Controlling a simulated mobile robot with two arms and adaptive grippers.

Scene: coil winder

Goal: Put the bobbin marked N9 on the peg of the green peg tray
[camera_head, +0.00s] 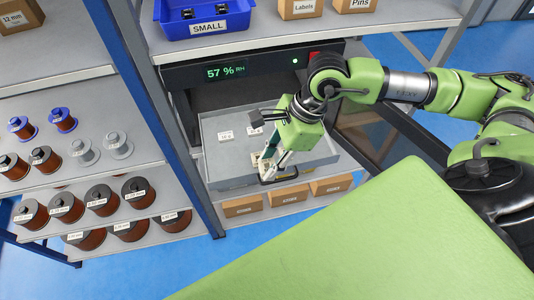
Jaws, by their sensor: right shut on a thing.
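My right gripper (268,172) reaches down at the front of an open grey drawer (228,172). It is shut on the dark drawer handle (284,177) at the front wall. Small white labelled items (226,135) lie in the drawer; their labels are too small to read. Bobbins with copper-brown windings (66,207) stand on the left shelves. I cannot make out a mark N9 on any of them. No green peg tray can be made out. My left gripper is not in view.
The drawer sticks out of a dark cabinet with a 57 % RH display (226,72). A blue SMALL bin (205,22) and cardboard boxes (299,8) stand above. More boxes (288,196) stand below. A blue post (165,110) stands left of the drawer. Blue floor shows below.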

